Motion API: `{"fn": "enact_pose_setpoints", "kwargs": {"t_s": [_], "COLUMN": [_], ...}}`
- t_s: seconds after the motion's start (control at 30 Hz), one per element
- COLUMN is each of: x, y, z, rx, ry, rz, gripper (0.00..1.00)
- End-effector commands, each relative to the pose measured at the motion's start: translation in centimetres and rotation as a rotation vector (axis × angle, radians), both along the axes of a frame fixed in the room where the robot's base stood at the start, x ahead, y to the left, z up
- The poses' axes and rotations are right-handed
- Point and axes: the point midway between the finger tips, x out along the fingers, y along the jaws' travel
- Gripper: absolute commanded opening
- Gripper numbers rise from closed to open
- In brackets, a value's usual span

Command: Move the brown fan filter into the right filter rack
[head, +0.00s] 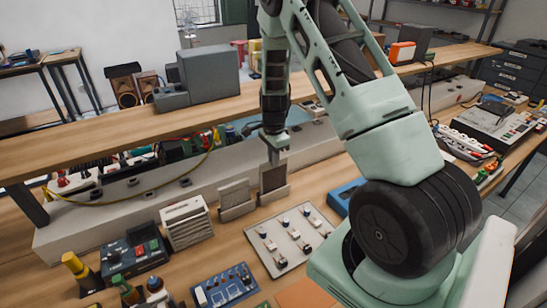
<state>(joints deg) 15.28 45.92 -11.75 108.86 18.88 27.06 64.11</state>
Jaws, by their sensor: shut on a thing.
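My gripper (274,157) points straight down over the workbench and is shut on the top edge of the brown fan filter (272,179). The filter is a flat, dark brown panel held upright. The fingertips are small and partly merge with the filter's top.
A white slatted block (185,222) stands left of the racks. A pale board with several knobs (290,240) lies in front, with a blue panel (225,286) nearer. A wooden shelf (130,129) runs behind my gripper. A blue box (345,195) lies to the right.

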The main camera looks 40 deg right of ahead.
Motion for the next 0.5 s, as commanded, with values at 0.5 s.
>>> {"fn": "enact_pose_setpoints", "kwargs": {"t_s": [0.5], "x": [0.0], "y": [0.0], "z": [-2.2], "rx": [0.0], "ry": [0.001], "rz": [0.0], "gripper": [0.0]}}
